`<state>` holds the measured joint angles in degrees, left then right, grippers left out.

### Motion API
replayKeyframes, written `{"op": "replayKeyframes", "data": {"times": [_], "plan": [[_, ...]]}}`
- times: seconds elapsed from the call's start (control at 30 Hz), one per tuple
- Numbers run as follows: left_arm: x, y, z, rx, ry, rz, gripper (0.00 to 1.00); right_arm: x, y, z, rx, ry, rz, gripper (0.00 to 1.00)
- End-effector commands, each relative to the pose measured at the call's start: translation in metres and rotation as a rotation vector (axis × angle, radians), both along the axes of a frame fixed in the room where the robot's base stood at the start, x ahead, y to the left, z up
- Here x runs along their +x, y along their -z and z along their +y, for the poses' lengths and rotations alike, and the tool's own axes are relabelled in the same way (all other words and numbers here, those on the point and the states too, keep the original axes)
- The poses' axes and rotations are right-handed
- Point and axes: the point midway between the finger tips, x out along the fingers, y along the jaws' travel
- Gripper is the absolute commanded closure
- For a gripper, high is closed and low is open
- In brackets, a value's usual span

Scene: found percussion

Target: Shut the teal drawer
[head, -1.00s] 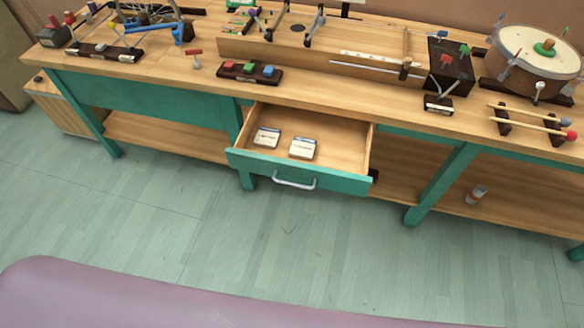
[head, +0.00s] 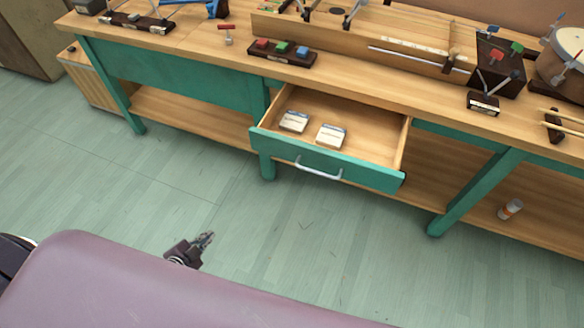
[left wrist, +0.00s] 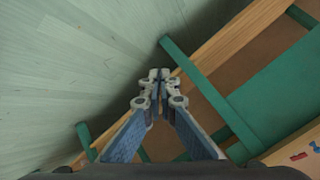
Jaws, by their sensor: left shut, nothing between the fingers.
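The teal drawer (head: 325,158) hangs open under the wooden bench top in the head view, with a pale metal handle (head: 318,170) on its front. Two small light boxes (head: 294,121) lie inside it. My left gripper (head: 206,240) is low in front of the bench, to the left of the drawer and well apart from it. In the left wrist view its fingers (left wrist: 159,75) are shut and empty, with teal bench parts beyond. My right gripper is in neither view.
The bench top (head: 350,82) carries a long wooden instrument, a row of coloured buttons (head: 282,50) and a drum (head: 562,65). A teal leg (head: 470,192) and a small bottle (head: 510,209) on the lower shelf are right of the drawer. The floor before the bench is clear.

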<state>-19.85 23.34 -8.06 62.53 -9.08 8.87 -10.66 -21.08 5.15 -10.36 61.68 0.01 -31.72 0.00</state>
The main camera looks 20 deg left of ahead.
Motion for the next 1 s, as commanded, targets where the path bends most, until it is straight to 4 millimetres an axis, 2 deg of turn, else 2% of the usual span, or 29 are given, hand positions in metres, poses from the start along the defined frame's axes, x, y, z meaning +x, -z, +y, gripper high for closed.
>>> {"op": "replayKeyframes", "data": {"times": [0.03, 0.1, 0.17, 0.2, 0.3, 0.4, 0.5, 0.63, 0.77, 1.0], "plan": [[0.038, -0.024, 0.006, 0.061, 0.116, -0.128, 1.00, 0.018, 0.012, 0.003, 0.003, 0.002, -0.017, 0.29], [0.078, -0.077, -0.002, 0.139, 0.282, -0.300, 1.00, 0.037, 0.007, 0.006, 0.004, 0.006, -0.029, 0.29], [0.101, -0.123, -0.019, 0.205, 0.429, -0.441, 1.00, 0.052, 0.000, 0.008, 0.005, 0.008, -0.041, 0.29], [0.109, -0.152, -0.034, 0.245, 0.526, -0.530, 1.00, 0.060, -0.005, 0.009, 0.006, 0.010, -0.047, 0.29], [0.113, -0.212, -0.076, 0.327, 0.748, -0.723, 1.00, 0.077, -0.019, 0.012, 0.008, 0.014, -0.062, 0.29], [0.100, -0.253, -0.114, 0.381, 0.921, -0.866, 1.00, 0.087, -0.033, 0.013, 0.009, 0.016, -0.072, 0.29], [0.087, -0.276, -0.137, 0.409, 1.030, -0.953, 1.00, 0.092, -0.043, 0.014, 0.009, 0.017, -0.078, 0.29], [0.080, -0.289, -0.151, 0.422, 1.084, -0.999, 1.00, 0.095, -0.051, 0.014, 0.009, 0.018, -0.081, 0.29], [0.087, -0.292, -0.160, 0.422, 1.084, -1.004, 1.00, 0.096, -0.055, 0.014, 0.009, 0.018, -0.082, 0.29], [0.113, -0.292, -0.192, 0.422, 1.082, -1.005, 1.00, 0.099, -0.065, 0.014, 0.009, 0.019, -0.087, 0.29]]}}
